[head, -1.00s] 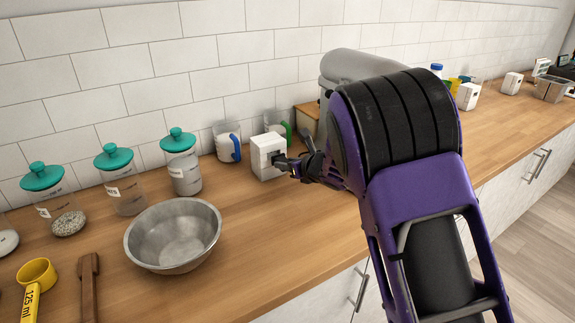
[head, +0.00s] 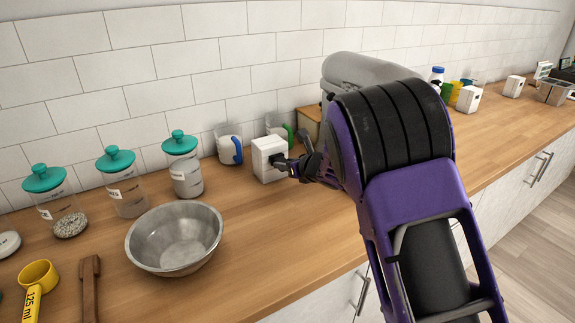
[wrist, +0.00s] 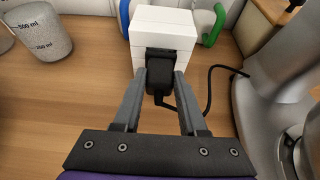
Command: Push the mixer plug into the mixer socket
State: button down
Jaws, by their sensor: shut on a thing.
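The mixer socket is a white block (head: 266,155) on the counter, left of my gripper in the head view; it also shows at the top middle of the wrist view (wrist: 163,28). My gripper (wrist: 160,84) is shut on the black mixer plug (wrist: 160,72), with a finger on each side of it. The plug is up against the socket's face; how deep it sits I cannot tell. A black cord (wrist: 213,82) runs from the plug to the right, towards the grey mixer (wrist: 275,95). In the head view my gripper (head: 287,165) is at the socket's face, and my arm hides part of the mixer (head: 358,68).
Measuring jugs with blue (head: 237,152) and green (head: 289,136) handles stand behind the socket. A steel bowl (head: 150,262) and teal-lidded jars (head: 183,172) stand to the left. More white blocks (head: 467,98) are far right. Counter in front of the socket is clear.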

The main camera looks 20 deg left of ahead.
jog(key=shift+w+a, duration=0.3)
jog(key=shift+a, duration=0.05)
dwell(0.7)
jog(key=shift+r+b, duration=0.2)
jog(key=shift+b, duration=0.15)
dwell(0.5)
jog(key=shift+c, duration=1.9)
grip_release()
jog(key=shift+w+a+f, duration=0.1)
jog(key=shift+s+d, duration=0.35)
jog(key=shift+d, duration=0.1)
jog(key=shift+b+v, duration=0.8)
jog(key=shift+v, duration=1.75)
